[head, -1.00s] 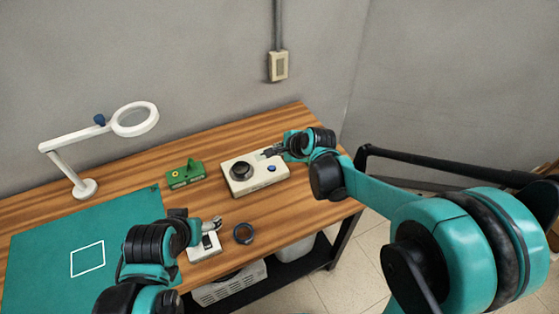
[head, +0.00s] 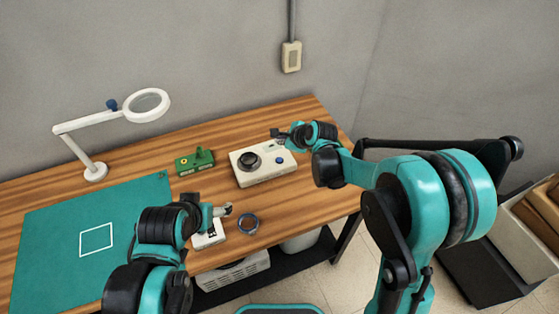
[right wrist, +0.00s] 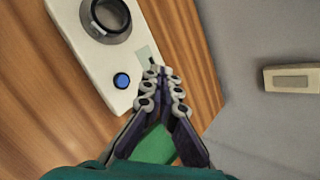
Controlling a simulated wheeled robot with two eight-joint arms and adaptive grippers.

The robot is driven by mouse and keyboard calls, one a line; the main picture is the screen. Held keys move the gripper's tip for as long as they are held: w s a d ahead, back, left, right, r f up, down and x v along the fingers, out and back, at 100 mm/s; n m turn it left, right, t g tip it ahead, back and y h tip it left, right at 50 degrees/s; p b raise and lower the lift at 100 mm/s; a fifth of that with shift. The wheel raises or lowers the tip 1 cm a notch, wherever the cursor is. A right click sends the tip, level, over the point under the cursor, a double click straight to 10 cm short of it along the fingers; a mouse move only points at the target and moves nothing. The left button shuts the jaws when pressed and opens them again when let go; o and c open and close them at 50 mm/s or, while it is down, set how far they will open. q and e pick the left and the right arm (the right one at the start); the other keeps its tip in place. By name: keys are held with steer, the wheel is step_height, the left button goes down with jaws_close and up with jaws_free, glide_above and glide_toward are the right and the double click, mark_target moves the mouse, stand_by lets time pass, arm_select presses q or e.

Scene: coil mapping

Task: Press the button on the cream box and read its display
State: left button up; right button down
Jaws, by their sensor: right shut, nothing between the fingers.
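The cream box (head: 263,176) stands on the wooden table with a round dark dial (head: 250,161) and a blue button (head: 279,160) on top. In the right wrist view the blue button (right wrist: 122,81) is clear, left of my fingertips. A small grey-green panel, apparently the display (right wrist: 144,53), lies just above the fingertips there and is partly covered; no reading is legible. My right gripper (head: 277,134) is at the box's far edge, and its fingers (right wrist: 158,71) are shut and empty. My left gripper (head: 227,210) is by a small white device (head: 208,238); its finger opening is unclear.
A green block-like part (head: 195,162) sits left of the box. A dark ring (head: 248,224) lies near the table's front edge. A white magnifier lamp (head: 96,172) and a teal mat (head: 60,235) are at left. A wall box (head: 291,57) is behind the table.

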mark_target(281, 161)
step_height(281, 161, down, 8)
steer(key=b, duration=0.5)
steer(key=shift+r, duration=0.15)
steer(key=shift+b, duration=0.3)
stand_by(0.8)
steer(key=shift+f+b, duration=0.3)
steer(key=shift+f, duration=0.1)
steer(key=shift+f+b, duration=0.4)
stand_by(0.4)
steer(key=shift+r, duration=0.1)
steer(key=shift+r+p, duration=0.6)
steer(key=shift+r, duration=0.15)
